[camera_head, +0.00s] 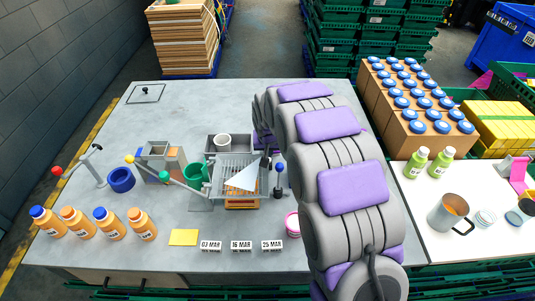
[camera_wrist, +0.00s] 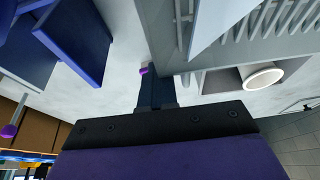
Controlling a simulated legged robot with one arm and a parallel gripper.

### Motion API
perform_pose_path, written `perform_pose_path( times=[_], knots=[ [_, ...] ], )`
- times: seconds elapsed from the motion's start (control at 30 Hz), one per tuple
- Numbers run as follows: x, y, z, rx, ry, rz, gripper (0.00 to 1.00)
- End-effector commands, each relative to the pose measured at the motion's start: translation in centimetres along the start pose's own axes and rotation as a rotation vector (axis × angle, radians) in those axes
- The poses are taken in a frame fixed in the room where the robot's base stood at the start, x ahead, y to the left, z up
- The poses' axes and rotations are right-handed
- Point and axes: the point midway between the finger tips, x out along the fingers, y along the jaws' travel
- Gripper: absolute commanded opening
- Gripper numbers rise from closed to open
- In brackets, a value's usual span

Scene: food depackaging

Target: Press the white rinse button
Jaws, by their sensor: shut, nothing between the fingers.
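A white round piece (camera_head: 222,142) stands in a grey housing (camera_head: 234,138) behind the slotted rack. In the wrist view the white piece (camera_wrist: 263,78) shows its pale round end to the right of my gripper. I cannot tell whether it is the rinse button; no label is readable. My gripper (camera_wrist: 150,72) is shut and empty, with its dark fingers beside the grey slotted rack (camera_wrist: 215,50). The fingers look apart from the white piece; contact with the rack is unclear. In the head view my arm hides most of the gripper.
A slotted rack (camera_head: 225,188) with a white triangular sheet (camera_head: 246,177) stands mid-table. Beside it are a green cup (camera_head: 196,174), a blue-knobbed lever (camera_head: 279,180) and a pink-rimmed tub (camera_head: 292,223). Orange bottles (camera_head: 79,222) line the front left. The table's back left is mostly clear.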

Motion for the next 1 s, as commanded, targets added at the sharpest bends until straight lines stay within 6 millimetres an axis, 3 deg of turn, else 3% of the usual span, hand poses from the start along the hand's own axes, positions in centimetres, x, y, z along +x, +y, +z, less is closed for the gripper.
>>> perform_pose_path(
  times=[0.1, 0.4, 0.67, 1.0],
  knots=[
    [-2.0, 0.2, 0.1, 0.002, -0.012, 0.001, 0.00],
    [-4.4, 0.6, -0.3, 0.005, 0.014, -0.006, 0.00],
    [-2.9, 0.6, -1.1, 0.004, 0.002, -0.005, 0.00],
    [-2.8, 0.4, -1.2, 0.004, 0.004, -0.003, 0.00]
  ],
)
